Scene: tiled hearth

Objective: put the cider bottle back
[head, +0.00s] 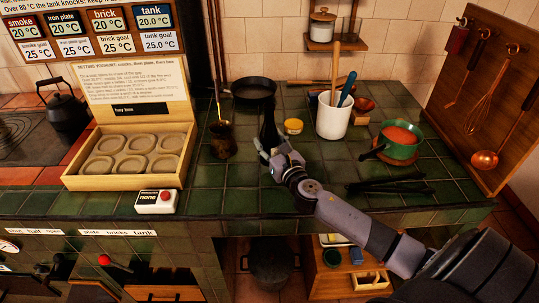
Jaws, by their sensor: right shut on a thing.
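The dark cider bottle (269,132) stands upright over the green tiled counter, in the middle of the head view. My right gripper (272,156) reaches in from the lower right and is shut on the bottle's lower part. The gripper hides the bottle's base, so I cannot tell whether it touches the tiles. My left gripper is not in view.
A brown pot (222,140) stands left of the bottle. A small yellow-topped dish (293,126) and a white utensil crock (333,118) stand to its right. A green pan (400,142) and black tongs (388,184) are farther right. Bare tiles (235,180) lie front left.

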